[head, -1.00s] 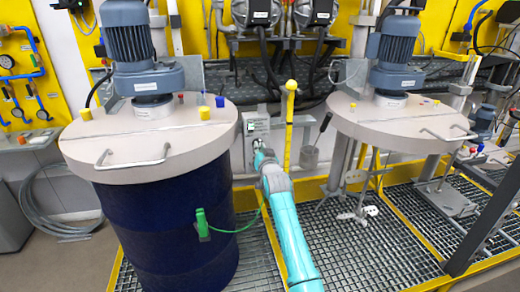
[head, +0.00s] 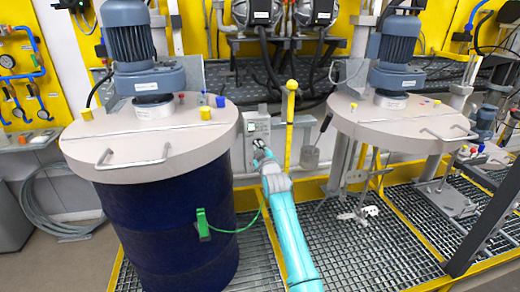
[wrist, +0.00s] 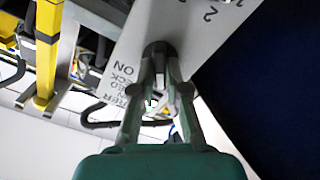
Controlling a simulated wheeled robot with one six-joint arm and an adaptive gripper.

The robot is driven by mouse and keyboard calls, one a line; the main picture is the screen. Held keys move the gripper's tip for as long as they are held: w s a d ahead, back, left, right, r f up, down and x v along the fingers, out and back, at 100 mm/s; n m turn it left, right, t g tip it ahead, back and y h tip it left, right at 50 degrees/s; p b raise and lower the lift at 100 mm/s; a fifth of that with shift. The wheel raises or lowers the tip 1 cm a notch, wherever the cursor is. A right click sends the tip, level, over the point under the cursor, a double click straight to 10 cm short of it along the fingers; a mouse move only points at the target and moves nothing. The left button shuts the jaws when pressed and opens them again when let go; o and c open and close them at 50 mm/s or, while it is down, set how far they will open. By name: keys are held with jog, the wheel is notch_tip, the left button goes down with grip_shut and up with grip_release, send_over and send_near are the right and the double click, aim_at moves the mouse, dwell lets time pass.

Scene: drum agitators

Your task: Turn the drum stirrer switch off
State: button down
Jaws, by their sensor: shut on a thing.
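The switch box (head: 257,127), a small grey panel, is mounted on a post between the two drums. In the wrist view its light plate (wrist: 190,30) shows printed text with "ON" and the digits 1 and 2. A black switch knob (wrist: 157,50) sticks out of the plate. My gripper (wrist: 159,62) is shut on this knob, with one green finger on each side of it. In the head view my gripper (head: 261,150) is at the lower part of the box, and the knob is hidden there.
A large dark blue drum (head: 165,225) with a grey lid stands close on the left, with a green clamp and cable (head: 203,224) on its side. A yellow post (head: 289,130) stands just right of the box. A second drum lid (head: 400,118) is at the right.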

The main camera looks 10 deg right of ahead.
jog(key=shift+n, duration=0.6)
jog(key=c, duration=1.2)
grip_release()
jog(key=s, duration=1.2)
